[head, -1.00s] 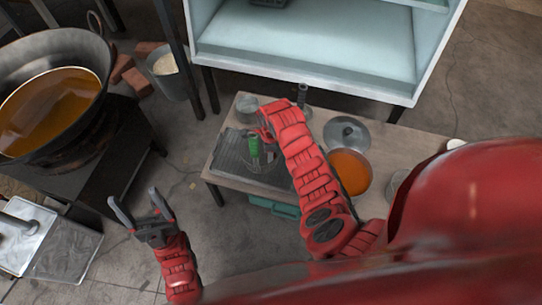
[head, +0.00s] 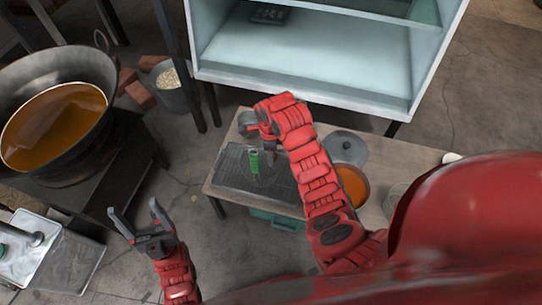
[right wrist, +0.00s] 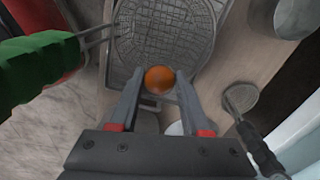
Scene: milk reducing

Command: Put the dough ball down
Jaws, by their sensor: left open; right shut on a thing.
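The orange-brown dough ball (right wrist: 159,80) sits between the fingertips of my right gripper (right wrist: 159,76) in the right wrist view. The gripper is shut on it, above a round wire-mesh strainer (right wrist: 165,30) with a green handle (right wrist: 35,68). Whether the ball touches anything below is unclear. In the head view my right gripper is over the low table's back left part, largely hidden by its arm, and the ball cannot be made out. The green handle (head: 254,162) stands over the dark tray (head: 228,172). My left gripper (head: 134,210) is open and empty, left of the table.
A glass-shelved cabinet (head: 300,60) stands behind. A large wok of oil (head: 50,118) is at left.

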